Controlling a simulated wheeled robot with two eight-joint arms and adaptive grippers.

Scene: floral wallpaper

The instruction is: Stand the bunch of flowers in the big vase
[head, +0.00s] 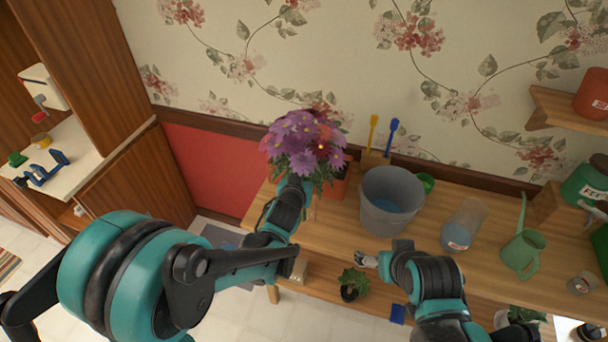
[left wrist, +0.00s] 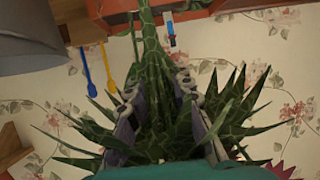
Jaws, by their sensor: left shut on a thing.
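The bunch of purple flowers (head: 300,140) is held up at the back left of the wooden bench. My left gripper (head: 297,188) is shut around its green stems, which run between the two fingers in the left wrist view (left wrist: 165,95). A wide grey vessel (head: 373,205), the largest on the bench, has blue at its bottom and stands to the right of the bunch, apart from it. A smaller clear glass vessel (head: 468,216) with blue in it stands further right. My right gripper (head: 366,259) is by the bench's front edge; its fingers are too small to judge.
An orange planter (head: 340,185) stands partly behind the flowers. Yellow and blue tools (head: 392,135) stand behind the grey vessel, beside a small green pot (head: 426,181). A green watering can (head: 523,250) is at the right. A potted plant (head: 352,284) sits below the bench top.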

